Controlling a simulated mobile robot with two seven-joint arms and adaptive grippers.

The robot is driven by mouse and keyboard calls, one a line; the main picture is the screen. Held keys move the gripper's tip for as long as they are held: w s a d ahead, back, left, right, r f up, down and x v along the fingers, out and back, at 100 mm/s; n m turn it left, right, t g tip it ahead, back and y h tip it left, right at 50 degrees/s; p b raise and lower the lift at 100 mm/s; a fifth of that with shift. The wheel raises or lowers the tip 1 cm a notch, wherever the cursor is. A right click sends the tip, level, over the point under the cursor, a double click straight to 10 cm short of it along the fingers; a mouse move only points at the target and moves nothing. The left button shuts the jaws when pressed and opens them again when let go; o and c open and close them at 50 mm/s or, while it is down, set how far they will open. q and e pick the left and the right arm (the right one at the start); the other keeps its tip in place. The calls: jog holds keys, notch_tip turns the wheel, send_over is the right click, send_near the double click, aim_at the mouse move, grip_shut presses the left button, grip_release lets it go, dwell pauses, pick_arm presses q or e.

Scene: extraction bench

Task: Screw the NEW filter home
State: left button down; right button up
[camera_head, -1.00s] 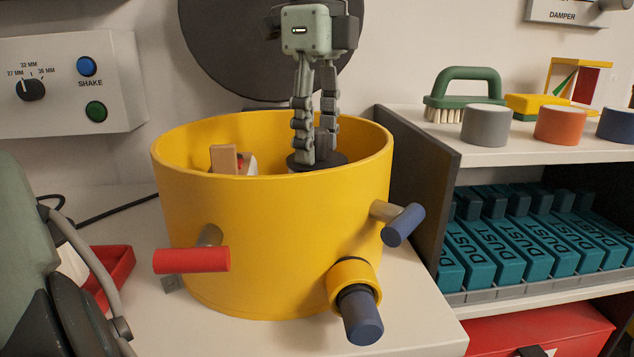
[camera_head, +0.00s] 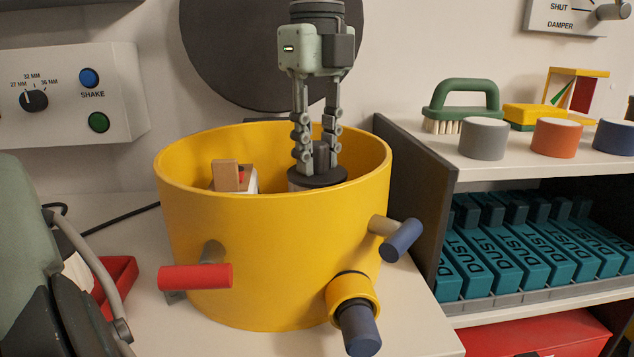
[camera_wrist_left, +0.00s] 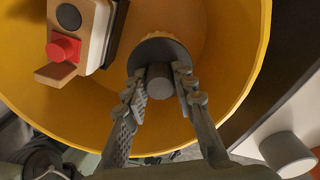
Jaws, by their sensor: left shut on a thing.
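The filter (camera_head: 318,179) is a dark round cap with a paler side, sitting inside the yellow drum (camera_head: 270,240). Its grey knob (camera_head: 321,155) stands up from the middle of the cap. My left gripper (camera_head: 318,163) comes down from above and is shut on this knob, a finger on each side. In the left wrist view the knob (camera_wrist_left: 160,80) sits between the two fingertips, with the dark cap (camera_wrist_left: 158,48) behind it. The filter's lower part is hidden by the drum wall, and I cannot read any label on it. My right gripper is not in view.
A wooden block with a red button (camera_wrist_left: 66,48) is also inside the drum, beside the filter. A red handle (camera_head: 195,277) and blue handles (camera_head: 402,241) stick out from the drum. A dark shelf side (camera_head: 415,190) stands close on the right.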

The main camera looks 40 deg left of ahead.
pick_arm(q)
jog(key=m+p, duration=0.1)
jog(key=m, duration=0.2)
jog(key=m+p, duration=0.1)
jog(key=m, duration=0.2)
jog(key=shift+r+m, duration=0.2)
jog(key=shift+m, duration=0.1)
jog(key=m+p, duration=0.2)
jog(key=m, duration=0.4)
jog(key=shift+p, duration=0.35)
jog(key=m+p, duration=0.2)
jog(key=m, duration=0.4)
jog(key=shift+f, duration=0.1)
jog(key=m+p, duration=0.1)
jog(key=m, duration=0.2)
jog(key=shift+f+m, duration=0.2)
jog(key=shift+m, duration=0.4)
jog(key=c, duration=1.2)
grip_release()
